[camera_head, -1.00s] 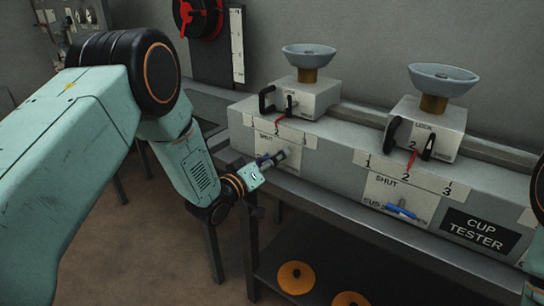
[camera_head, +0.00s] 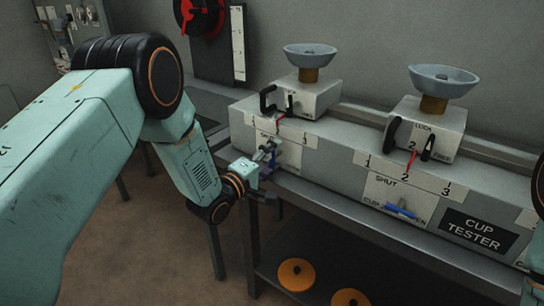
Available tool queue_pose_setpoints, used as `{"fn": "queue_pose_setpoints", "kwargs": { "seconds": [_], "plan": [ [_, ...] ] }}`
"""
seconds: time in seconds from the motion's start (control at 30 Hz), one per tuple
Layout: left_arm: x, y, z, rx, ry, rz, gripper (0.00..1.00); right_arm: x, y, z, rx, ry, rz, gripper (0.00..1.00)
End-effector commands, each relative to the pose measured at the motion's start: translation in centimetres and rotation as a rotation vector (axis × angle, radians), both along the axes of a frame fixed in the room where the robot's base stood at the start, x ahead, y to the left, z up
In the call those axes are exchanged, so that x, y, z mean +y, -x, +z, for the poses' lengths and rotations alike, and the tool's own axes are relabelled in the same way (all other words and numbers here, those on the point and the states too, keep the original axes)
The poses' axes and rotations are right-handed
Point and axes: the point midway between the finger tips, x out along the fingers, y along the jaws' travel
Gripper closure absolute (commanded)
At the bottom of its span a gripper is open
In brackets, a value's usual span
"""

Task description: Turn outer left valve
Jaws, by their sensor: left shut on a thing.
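The outer left valve has a small blue handle (camera_head: 272,160) on the white SHUT panel at the left end of the grey cup tester (camera_head: 330,160). The handle now stands roughly upright. My left gripper (camera_head: 268,155) comes in from the left and is shut on this handle. The fingers and wrist hide part of the handle and panel, so the exact grip is hard to see. My right gripper is not in view.
A second blue valve handle (camera_head: 401,210) lies nearly level on the panel to the right. Two sliding blocks with grey cups (camera_head: 310,55) stand on top of the tester. Orange discs (camera_head: 296,275) lie on the shelf below. A red wheel (camera_head: 200,15) is on the back wall.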

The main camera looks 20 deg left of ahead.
Motion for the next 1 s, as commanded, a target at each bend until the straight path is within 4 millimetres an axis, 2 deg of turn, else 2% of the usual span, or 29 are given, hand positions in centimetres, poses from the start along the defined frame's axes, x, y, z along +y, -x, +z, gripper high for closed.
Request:
{"fn": "queue_pose_setpoints", "kwargs": {
  "seconds": [0.3,0.8,0.83,1.0],
  "plan": [
    [0.0,0.02,-0.08,0.035,0.09,-0.001,0.73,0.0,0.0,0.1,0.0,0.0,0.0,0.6],
    [0.0,0.02,-0.08,0.04,0.106,-0.001,0.73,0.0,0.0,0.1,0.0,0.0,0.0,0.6],
    [-0.01,0.02,-0.07,0.04,0.106,-0.001,0.4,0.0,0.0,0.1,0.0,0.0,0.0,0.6],
    [0.0,0.01,-0.06,0.039,0.105,-0.001,0.26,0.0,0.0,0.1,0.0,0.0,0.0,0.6]
  ]
}}
